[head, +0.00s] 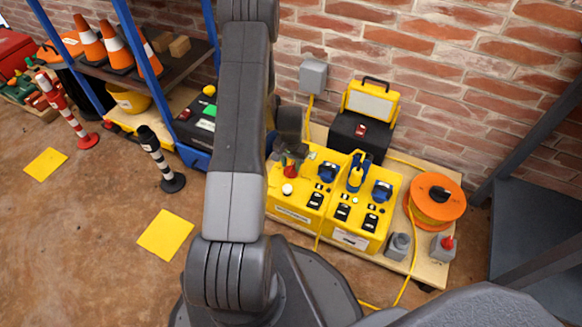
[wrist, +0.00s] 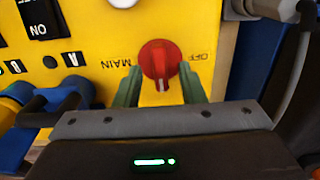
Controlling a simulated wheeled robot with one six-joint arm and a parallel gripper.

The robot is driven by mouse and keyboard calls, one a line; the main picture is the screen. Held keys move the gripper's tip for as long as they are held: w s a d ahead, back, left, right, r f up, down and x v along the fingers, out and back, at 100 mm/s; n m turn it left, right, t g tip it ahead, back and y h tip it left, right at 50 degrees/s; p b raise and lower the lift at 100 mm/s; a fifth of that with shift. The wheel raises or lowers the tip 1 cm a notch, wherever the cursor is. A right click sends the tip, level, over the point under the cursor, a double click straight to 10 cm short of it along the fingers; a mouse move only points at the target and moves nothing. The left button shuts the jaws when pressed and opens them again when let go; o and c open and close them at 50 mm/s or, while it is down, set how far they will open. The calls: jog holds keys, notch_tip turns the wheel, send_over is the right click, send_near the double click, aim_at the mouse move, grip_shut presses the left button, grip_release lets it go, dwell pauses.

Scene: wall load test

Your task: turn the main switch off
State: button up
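The main switch is a red rotary knob (wrist: 160,60) on a yellow panel (wrist: 205,18), between the upside-down words MAIN and OFF in the wrist view. A pale mark on the knob points down in that picture, toward my gripper, not sideways at OFF. My gripper (wrist: 161,90) is open, with one green finger on each side of the knob's lower part. Gaps show between fingers and knob, and I see no contact. In the head view my gripper (head: 289,152) hangs over the left yellow box (head: 312,212) and partly hides the red knob.
Blue connectors (wrist: 72,88) and a black ON switch (wrist: 42,18) are at the left in the wrist view. A second yellow box (head: 345,238) stands right of the first. An orange cable reel (head: 455,205) and a black case with a yellow lamp (head: 371,103) stand nearby.

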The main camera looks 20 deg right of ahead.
jog(key=shift+f, duration=0.45)
jog(key=shift+c, duration=0.3)
grip_shut()
